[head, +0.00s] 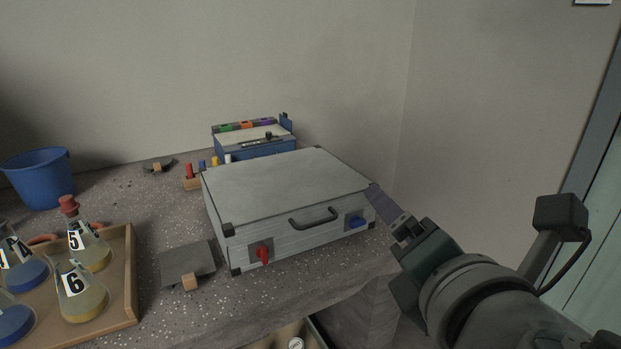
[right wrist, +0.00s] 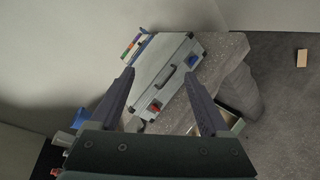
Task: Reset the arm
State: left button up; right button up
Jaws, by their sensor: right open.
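My right gripper (head: 391,209) comes in from the lower right of the head view, its fingers by the right end of the grey case. In the right wrist view the right gripper (right wrist: 163,98) has its two fingers wide apart with nothing between them up close. The closed grey case (head: 285,184) lies on the speckled bench, with a black handle, a red latch and a blue latch on its front. It also shows beyond the fingers in the right wrist view (right wrist: 168,68). I cannot tell whether the gripper touches it. My left gripper is not in view.
A wooden tray (head: 132,275) with numbered flasks stands at the left. A blue bucket (head: 40,178) is behind it. A blue box (head: 256,148) stands behind the case. An open drawer (head: 318,333) shows below the bench edge.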

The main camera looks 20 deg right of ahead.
jog(key=shift+r, duration=0.1)
dwell(0.4)
jog(key=s+a+r+m+g+y+p, duration=0.25)
jog(key=s+r+m+g+p, duration=0.3)
jog(key=s+m+p, duration=0.4)
jog(key=s+a+r+m+g+y+p, duration=0.1)
jog(key=s+r+m+g+y+p, duration=0.2)
jog(key=s+r+m+g+p, duration=0.5)
notch_tip(320, 180, up, 33)
jog(key=s+m+t+p, duration=0.1)
jog(key=m+t+p, duration=0.1)
jog(key=p, duration=3.4)
jog(key=shift+s+a+r+m+p, duration=0.15)
jog(key=shift+s+a+m+p, duration=0.1)
jog(key=shift+m+p, duration=0.25)
